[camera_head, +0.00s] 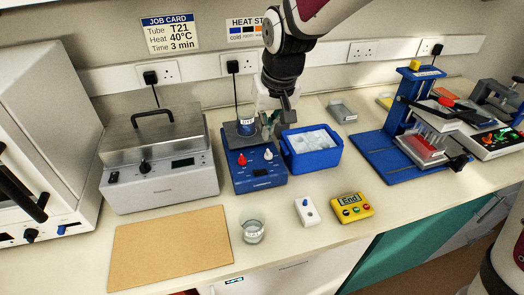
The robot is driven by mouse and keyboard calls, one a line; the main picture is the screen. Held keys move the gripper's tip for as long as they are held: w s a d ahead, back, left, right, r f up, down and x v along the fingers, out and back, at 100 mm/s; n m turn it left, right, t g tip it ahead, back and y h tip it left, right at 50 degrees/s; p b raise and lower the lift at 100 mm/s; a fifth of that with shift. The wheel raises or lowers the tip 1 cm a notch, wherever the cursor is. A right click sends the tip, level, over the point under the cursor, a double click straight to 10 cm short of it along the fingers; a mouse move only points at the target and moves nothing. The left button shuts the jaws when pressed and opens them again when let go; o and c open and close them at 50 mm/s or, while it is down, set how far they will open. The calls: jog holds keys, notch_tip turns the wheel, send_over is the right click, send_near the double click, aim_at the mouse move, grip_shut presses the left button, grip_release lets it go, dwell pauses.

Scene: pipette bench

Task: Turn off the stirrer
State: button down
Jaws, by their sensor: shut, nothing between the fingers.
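The stirrer (257,172) is a blue box with a dark top plate, standing mid-bench. Its front panel has a red knob (242,160) on the left and a white knob (268,155) on the right. A vessel with a blue and white label (246,124) stands on the plate. My gripper (272,134) is shut and empty, pointing down at the right rear of the stirrer, above the white knob in the picture. Whether it touches the stirrer or the vessel I cannot tell. My arm hides part of the wall behind.
A blue tub of ice (311,147) stands close right of the stirrer, a grey lidded bath (158,165) close left. In front are a glass beaker (253,231), a white switch box (307,212), a yellow timer (352,207) reading "End" and a tan board (170,248).

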jog(key=shift+s+a+r+b, duration=0.1)
jog(key=shift+s+a+b, duration=0.15)
jog(key=shift+b, duration=0.3)
send_near(258, 169)
jog(key=x, duration=0.5)
jog(key=shift+w+p, duration=0.35)
jog(key=shift+w, duration=0.05)
jog(key=shift+a+f, duration=0.15)
jog(key=shift+f, duration=0.45)
jog(key=shift+a+f, duration=0.2)
jog(key=shift+f, duration=0.2)
jog(key=shift+d, duration=0.2)
